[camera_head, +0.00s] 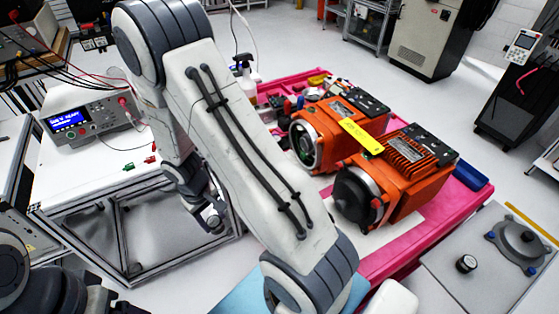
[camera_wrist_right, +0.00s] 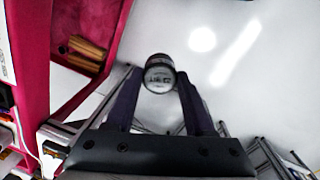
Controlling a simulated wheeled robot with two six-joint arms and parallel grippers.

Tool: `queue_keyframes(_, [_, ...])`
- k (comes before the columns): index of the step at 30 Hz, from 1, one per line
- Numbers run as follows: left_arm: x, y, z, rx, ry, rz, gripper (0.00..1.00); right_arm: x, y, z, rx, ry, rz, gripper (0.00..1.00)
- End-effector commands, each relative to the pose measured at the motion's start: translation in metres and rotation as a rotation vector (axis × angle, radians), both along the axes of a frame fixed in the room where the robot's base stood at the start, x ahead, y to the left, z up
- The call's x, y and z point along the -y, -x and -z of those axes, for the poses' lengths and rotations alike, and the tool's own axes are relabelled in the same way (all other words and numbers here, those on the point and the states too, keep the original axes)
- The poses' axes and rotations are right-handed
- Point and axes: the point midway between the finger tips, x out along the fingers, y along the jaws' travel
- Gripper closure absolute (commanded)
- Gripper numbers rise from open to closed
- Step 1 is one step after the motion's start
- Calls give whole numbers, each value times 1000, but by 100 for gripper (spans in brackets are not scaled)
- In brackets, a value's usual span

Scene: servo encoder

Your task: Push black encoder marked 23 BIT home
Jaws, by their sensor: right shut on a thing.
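My right gripper (camera_head: 210,217) hangs left of the pink bench in the head view, small and partly hidden by my own arm. In the right wrist view its two dark fingers (camera_wrist_right: 158,92) are shut on a short black cylinder, the encoder (camera_wrist_right: 158,76), whose pale end face carries upside-down print that looks like 23 BIT. Two orange servo motors stand on the bench. The rear motor (camera_head: 335,122) has an open round end with a green part inside. The front motor (camera_head: 398,180) has a black round cover on its end. My left gripper is not in view.
A meter (camera_head: 90,117) sits on a white table at left. A grey fixture (camera_head: 515,243) and small black knob-like piece (camera_head: 466,264) stand at lower right.

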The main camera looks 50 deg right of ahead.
Motion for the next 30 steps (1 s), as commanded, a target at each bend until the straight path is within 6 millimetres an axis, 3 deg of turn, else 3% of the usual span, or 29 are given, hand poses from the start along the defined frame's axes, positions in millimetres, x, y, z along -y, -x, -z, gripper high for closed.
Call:
queue_keyframes(1, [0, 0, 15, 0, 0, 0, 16, 5, 5, 14, -17, 31, -18, 100])
queue_keyframes(5, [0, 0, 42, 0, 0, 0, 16, 28, 19, 34, -78, 162, -61, 100])
queue_keyframes(8, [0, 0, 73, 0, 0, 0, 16, 63, 30, 51, -157, 345, -84, 100])
queue_keyframes(13, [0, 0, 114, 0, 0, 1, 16, 130, 31, 55, -313, 692, -77, 100])
queue_keyframes(17, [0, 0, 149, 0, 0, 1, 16, 182, 18, 43, -438, 958, -67, 100])
queue_keyframes(21, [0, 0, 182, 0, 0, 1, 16, 224, -5, 15, -525, 1192, -82, 100])
queue_keyframes(25, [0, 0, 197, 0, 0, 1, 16, 240, -22, -10, -552, 1312, -111, 100])
queue_keyframes(30, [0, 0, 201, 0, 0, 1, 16, 246, -31, -27, -560, 1368, -131, 100])
